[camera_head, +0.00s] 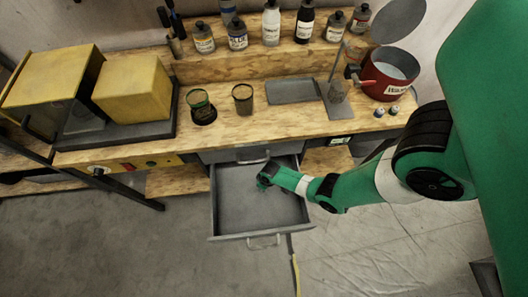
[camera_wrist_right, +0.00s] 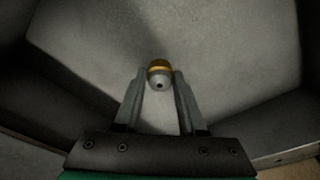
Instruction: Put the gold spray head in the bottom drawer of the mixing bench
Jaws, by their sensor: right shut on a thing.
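The gold spray head (camera_wrist_right: 158,76), with a gold band and a silver nozzle, is between the fingertips of my right gripper (camera_wrist_right: 159,88) in the right wrist view. The gripper is shut on it. In the head view my right gripper (camera_head: 266,181) is over the interior of the pulled-out lower drawer (camera_head: 240,215), near its back right part. The spray head is too small to make out there. The drawer is grey and looks empty. It belongs to the wooden mixing bench (camera_head: 235,128). My left gripper is out of view.
Above the open drawer is another grey drawer front (camera_head: 222,157). The bench top holds a yellow box (camera_head: 133,87), two cups, a grey tray (camera_head: 292,90), a red pot (camera_head: 387,80) and two small caps (camera_head: 380,112). Several bottles stand on the shelf behind.

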